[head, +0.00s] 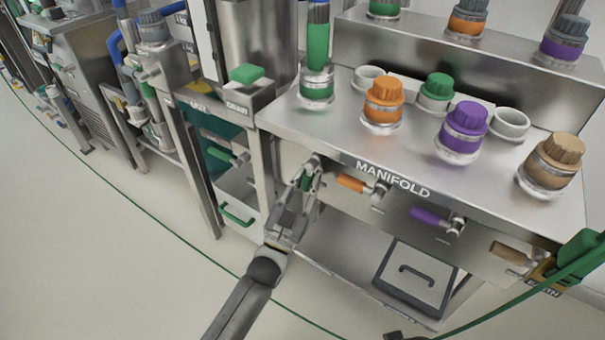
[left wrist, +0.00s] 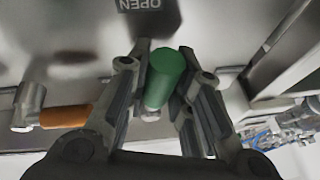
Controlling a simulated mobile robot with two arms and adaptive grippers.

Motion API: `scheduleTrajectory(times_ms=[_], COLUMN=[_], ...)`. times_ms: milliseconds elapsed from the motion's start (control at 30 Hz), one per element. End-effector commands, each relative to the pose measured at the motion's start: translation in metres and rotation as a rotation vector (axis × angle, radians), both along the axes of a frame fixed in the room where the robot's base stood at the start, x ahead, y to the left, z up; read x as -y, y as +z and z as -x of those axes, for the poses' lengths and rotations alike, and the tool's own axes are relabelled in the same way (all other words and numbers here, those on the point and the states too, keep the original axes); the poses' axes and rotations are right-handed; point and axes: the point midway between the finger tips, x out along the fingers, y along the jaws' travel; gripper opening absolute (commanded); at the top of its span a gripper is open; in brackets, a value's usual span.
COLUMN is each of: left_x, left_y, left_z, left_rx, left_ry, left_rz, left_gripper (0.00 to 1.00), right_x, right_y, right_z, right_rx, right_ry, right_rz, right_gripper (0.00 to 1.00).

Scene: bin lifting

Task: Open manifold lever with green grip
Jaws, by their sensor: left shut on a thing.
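The manifold (head: 335,135) is a steel cabinet with a row of levers on its front panel. The green grip (head: 306,182) of the leftmost lever is between the fingers of my left gripper (head: 310,180). In the left wrist view the green grip (left wrist: 166,78) sits between the two fingers of the left gripper (left wrist: 168,85), which are shut on it. Its end points up in that picture, below the upside-down word OPEN. The lever's pivot is largely hidden by the fingers.
The orange one also shows in the left wrist view (left wrist: 65,117). A green drawer handle (head: 237,216) is at the left. The floor is open at the front left.

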Motion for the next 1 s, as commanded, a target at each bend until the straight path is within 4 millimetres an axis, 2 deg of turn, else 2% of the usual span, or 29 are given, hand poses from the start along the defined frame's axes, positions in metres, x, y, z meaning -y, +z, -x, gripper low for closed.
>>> scheduleTrajectory(times_ms=[200, 400, 933, 967, 1000], left_x=[0.006, 0.009, 0.01, 0.01, 0.01], left_y=[-0.002, -0.003, -0.003, -0.003, -0.003], left_z=[0.005, 0.006, 0.007, 0.007, 0.007], left_rx=[-0.076, -0.109, -0.123, -0.123, -0.122], left_ry=[-0.001, -0.001, -0.003, -0.003, -0.002], left_rz=[0.095, 0.141, 0.162, 0.162, 0.161], left_gripper=[0.0, 0.0, 0.0, 0.24, 0.29], right_x=[0.0, 0.0, 0.0, 0.0, 0.0], right_y=[-0.022, -0.034, -0.039, -0.039, -0.039], right_z=[0.002, 0.004, 0.006, 0.006, 0.006], right_rx=[-0.013, -0.018, -0.021, -0.021, -0.021], right_ry=[0.002, 0.003, 0.004, 0.004, 0.004], right_rz=[0.001, 0.001, 0.001, 0.001, 0.001], right_gripper=[0.4, 0.4, 0.4, 0.4, 0.4])
